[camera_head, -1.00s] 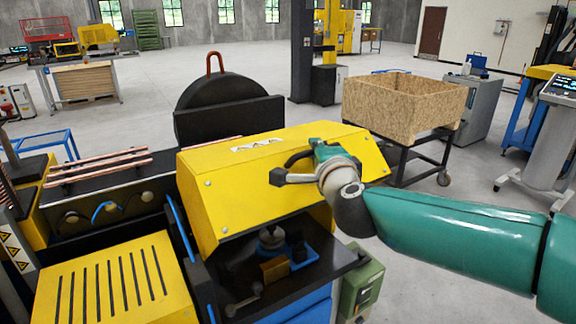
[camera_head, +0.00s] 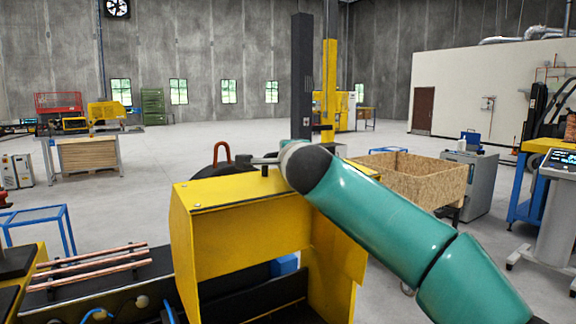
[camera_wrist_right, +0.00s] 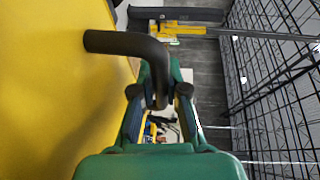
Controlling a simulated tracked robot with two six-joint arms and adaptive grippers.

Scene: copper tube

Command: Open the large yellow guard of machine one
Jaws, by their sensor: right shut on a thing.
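The large yellow guard (camera_head: 240,235) of the machine is swung up in the head view. Its top panel faces up and its open front shows the dark machine bed (camera_head: 240,288) below. My right arm comes in from the right and ends at the guard's top edge. In the wrist view my right gripper (camera_wrist_right: 160,96) is shut on the black bent handle (camera_wrist_right: 122,43), which stands out from the yellow guard face on the left. In the head view my wrist hides most of the gripper. My left gripper is not in view.
Copper tubes (camera_head: 95,265) lie on the machine's rack at the left. A wooden crate (camera_head: 415,182) on a cart stands behind my right arm. A grey cabinet (camera_head: 478,180) and a control stand (camera_head: 553,195) are at the right. Open floor lies behind the machine.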

